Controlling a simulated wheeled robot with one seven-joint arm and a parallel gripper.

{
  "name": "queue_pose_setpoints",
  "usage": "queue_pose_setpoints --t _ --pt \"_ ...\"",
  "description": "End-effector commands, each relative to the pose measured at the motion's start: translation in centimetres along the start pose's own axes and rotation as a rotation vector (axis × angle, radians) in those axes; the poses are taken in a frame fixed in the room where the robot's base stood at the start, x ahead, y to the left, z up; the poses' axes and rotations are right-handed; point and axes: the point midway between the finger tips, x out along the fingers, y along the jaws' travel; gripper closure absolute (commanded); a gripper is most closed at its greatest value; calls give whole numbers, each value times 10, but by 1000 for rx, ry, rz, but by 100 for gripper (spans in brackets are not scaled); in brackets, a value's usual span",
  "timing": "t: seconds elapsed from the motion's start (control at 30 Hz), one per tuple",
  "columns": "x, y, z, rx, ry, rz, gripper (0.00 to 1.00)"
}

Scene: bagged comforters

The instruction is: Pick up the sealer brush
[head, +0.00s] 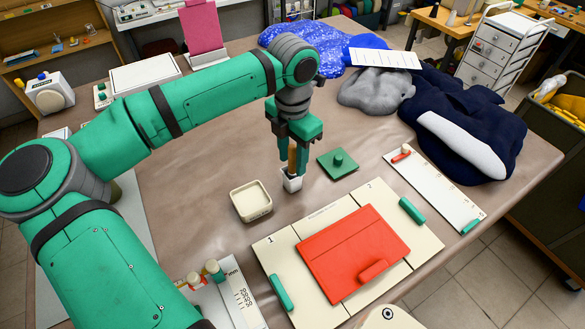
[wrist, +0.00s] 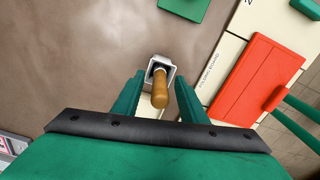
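The sealer brush (wrist: 161,92) has a brown wooden handle and stands in a small white square holder (head: 291,181). In the head view its handle (head: 292,158) shows between the fingers of my green gripper (head: 294,150). My gripper is open, with one finger on each side of the handle. The wrist view shows gaps between the handle and both fingers (wrist: 160,92). The brush's lower end is hidden inside the holder.
A cream square dish (head: 250,201) stands just left of the holder. A green square plate with a knob (head: 338,162) lies to the right. A board with a red panel (head: 352,250) lies in front. Bagged comforters (head: 460,120) lie at the back right.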

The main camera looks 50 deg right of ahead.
Motion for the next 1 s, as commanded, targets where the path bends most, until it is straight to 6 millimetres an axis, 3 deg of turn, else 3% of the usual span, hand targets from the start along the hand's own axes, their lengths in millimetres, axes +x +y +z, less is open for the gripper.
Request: queue_pose_setpoints --t 0.1,0.3,0.47,0.5,0.83,1.0 --pt "10 0 0 -1 0 -1 61" --pt "11 0 -1 -1 0 1 61" --pt "11 0 -1 -1 0 1 97" --pt "11 0 -1 -1 0 1 100" --pt "8 1 0 -1 0 1 100" --pt "-15 1 0 -1 -1 4 100"
